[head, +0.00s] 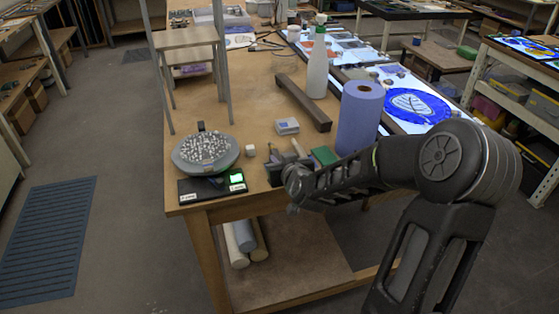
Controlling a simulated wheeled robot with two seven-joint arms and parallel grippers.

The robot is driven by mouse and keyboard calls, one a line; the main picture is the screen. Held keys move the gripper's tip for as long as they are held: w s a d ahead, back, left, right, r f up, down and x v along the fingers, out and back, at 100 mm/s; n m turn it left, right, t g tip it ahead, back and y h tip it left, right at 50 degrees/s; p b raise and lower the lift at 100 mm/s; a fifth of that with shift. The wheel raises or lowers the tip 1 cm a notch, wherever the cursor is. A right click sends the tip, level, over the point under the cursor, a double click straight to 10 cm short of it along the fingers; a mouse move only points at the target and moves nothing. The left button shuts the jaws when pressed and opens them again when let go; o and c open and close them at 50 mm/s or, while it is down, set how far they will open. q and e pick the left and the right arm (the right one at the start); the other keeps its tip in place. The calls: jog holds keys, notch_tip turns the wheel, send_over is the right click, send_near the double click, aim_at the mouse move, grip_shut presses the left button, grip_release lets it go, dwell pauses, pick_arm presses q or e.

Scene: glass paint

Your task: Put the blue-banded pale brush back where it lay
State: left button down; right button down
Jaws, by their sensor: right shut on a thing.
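My right gripper (294,187) is low over the near edge of the wooden table, in front of a dark block-like group (277,164). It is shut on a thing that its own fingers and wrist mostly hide. A thin pale stick (298,148) slants up just behind the gripper. It may be the pale brush, but no blue band shows, and I cannot tell whether it is in the fingers or behind them. My left gripper is not in view.
A round grey dish of pale beads (205,147) stands left, behind a dark panel with a green light (237,178). A small white block (250,150), a green pad (325,156) and a violet roll (359,118) are close by. The table's (227,115) left middle is clear.

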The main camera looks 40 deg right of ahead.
jog(key=shift+f, duration=0.1)
jog(key=c, duration=1.2)
grip_release()
jog(key=v, duration=0.7)
jog(key=shift+s, duration=0.35)
jog(key=shift+a, duration=0.15)
